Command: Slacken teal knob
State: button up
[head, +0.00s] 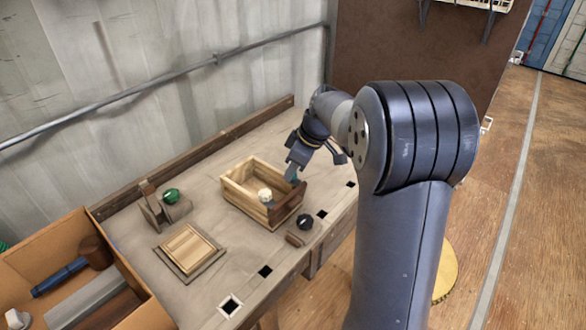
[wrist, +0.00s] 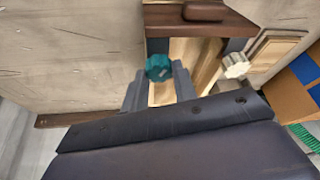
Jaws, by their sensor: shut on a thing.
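The teal knob (wrist: 158,68) is a lobed knob at the dark end of a wooden box (wrist: 205,78), seen between my fingertips in the wrist view. In the head view only a little of the teal knob (head: 295,181) shows below my gripper (head: 293,172). My gripper (wrist: 159,74) is shut on the teal knob, a finger on each side of it. The box (head: 242,204) is open-topped, with pale slatted sides and a darker end. Whether the teal knob has turned cannot be told.
A black knob (head: 305,221) and a small brown block (head: 295,239) lie near the bench's front edge. A green knob (head: 171,195) sits on a wooden fixture at left. A slatted wooden panel (head: 190,249) lies in front. An orange-brown bin (head: 150,316) holds tools.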

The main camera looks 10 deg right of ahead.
jog(key=shift+f+n, duration=0.1)
jog(key=shift+n, duration=0.2)
dwell(0.4)
jog(key=o, duration=1)
jog(key=v, duration=1.1)
jog(key=shift+w+p, duration=0.2)
jog(key=shift+p, duration=0.25)
jog(key=shift+f, duration=0.1)
